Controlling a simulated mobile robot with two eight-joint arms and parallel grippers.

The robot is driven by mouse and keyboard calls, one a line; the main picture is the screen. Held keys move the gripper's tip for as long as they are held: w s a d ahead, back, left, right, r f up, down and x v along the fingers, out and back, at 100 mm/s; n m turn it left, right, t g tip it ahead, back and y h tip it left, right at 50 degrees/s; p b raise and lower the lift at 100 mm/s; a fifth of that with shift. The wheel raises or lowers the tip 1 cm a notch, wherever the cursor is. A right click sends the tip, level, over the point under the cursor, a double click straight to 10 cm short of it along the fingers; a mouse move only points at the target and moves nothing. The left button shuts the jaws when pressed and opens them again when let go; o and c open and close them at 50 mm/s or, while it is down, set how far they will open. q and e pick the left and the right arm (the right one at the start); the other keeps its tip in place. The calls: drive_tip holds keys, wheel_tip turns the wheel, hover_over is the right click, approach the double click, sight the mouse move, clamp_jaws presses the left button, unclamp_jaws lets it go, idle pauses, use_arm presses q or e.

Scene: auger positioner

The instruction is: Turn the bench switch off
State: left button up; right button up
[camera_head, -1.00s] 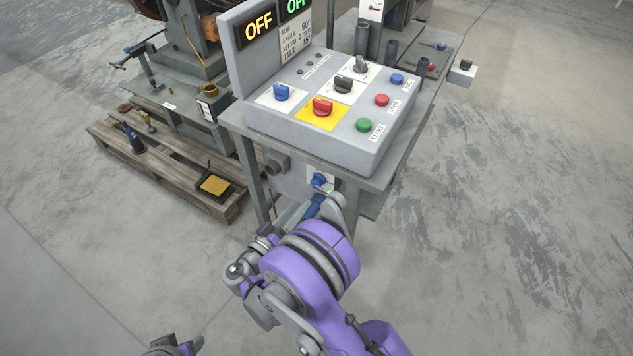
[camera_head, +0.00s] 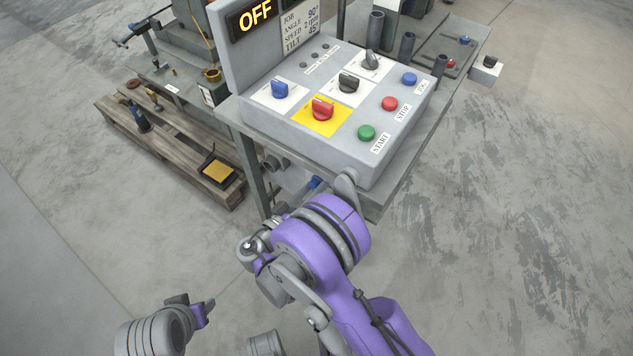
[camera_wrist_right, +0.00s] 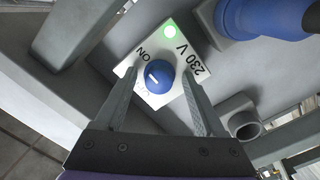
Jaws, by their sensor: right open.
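The bench switch is a blue round knob (camera_wrist_right: 159,76) on a white plate marked ON and 230 V, seen in the right wrist view. Its white mark points roughly toward ON, and a green lamp (camera_wrist_right: 170,32) glows on the plate. My right gripper (camera_wrist_right: 160,85) is open, with one finger on each side of the knob; whether they touch it I cannot tell. In the head view my right arm hides most of this area under the bench top.
The control box (camera_head: 340,150) stands on the bench above the switch, with several knobs and buttons and a display reading OFF (camera_head: 255,15). A large blue connector (camera_wrist_right: 255,15) and a grey pipe end (camera_wrist_right: 243,125) are near the switch. A wooden pallet (camera_head: 180,155) lies left; the floor right is clear.

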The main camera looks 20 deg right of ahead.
drive_tip(key=shift+c, duration=0.6)
clamp_jaws()
